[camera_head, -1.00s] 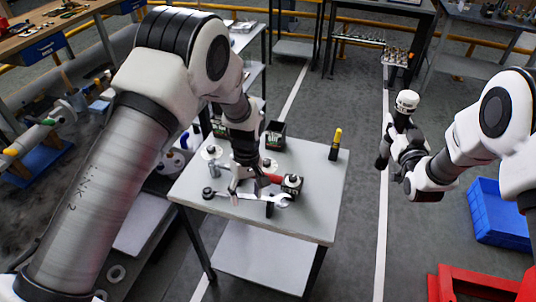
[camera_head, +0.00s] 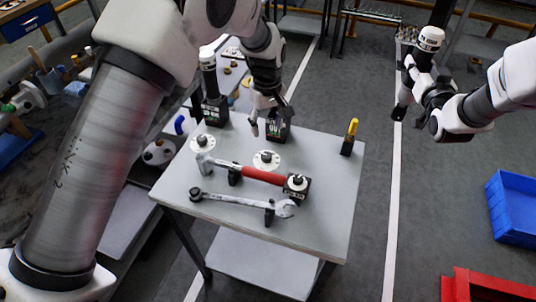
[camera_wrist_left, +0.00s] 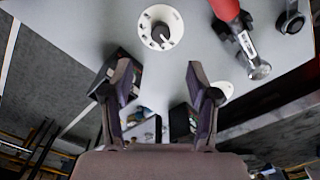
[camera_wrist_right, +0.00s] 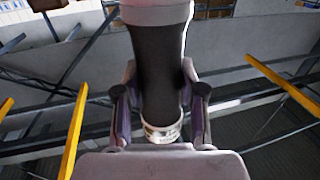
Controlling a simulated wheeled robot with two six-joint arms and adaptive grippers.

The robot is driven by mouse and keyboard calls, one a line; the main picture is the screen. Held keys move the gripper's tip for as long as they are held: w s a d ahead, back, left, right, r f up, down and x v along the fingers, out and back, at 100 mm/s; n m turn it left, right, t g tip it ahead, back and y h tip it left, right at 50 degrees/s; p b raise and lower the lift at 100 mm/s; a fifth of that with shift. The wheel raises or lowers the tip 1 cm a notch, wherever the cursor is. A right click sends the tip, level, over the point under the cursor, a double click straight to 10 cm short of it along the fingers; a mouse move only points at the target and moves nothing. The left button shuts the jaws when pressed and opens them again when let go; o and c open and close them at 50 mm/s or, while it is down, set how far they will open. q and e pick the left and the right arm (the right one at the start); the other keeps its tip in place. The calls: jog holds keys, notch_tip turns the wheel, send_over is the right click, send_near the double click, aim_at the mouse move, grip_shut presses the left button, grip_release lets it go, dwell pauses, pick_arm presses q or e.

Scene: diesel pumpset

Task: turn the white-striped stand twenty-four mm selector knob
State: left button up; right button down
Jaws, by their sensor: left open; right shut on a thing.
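Two white dials with dark centre knobs stand on the grey table: the middle dial (camera_head: 266,160), behind the red hammer handle, and the left dial (camera_head: 203,142). Another white-topped knob (camera_head: 297,183) sits on a dark block at the handle's right end. I cannot tell which has the white-striped stand. My left gripper (camera_head: 268,118) is open and empty above the table's back edge, behind the middle dial. In the left wrist view, the middle dial (camera_wrist_left: 160,27) lies beyond the fingertips. My right gripper (camera_wrist_right: 158,110) is shut on a dark cylinder with white ends (camera_wrist_right: 158,60), away from the table.
The red-handled hammer (camera_head: 262,175) and a wrench (camera_head: 235,202) lie on supports across the table's front. Black holders (camera_head: 277,130) stand at the back edge. A yellow-topped item (camera_head: 350,135) stands at the back right. The table's right side is clear. A blue crate (camera_head: 515,205) is on the floor.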

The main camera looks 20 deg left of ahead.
aim_at(267, 154)
pick_arm(q)
notch_tip(267, 154, down, 12)
jog(key=shift+w+a+f+p, duration=0.1)
jog(key=shift+a+p, duration=0.05)
jog(key=shift+p, duration=0.45)
grip_shut()
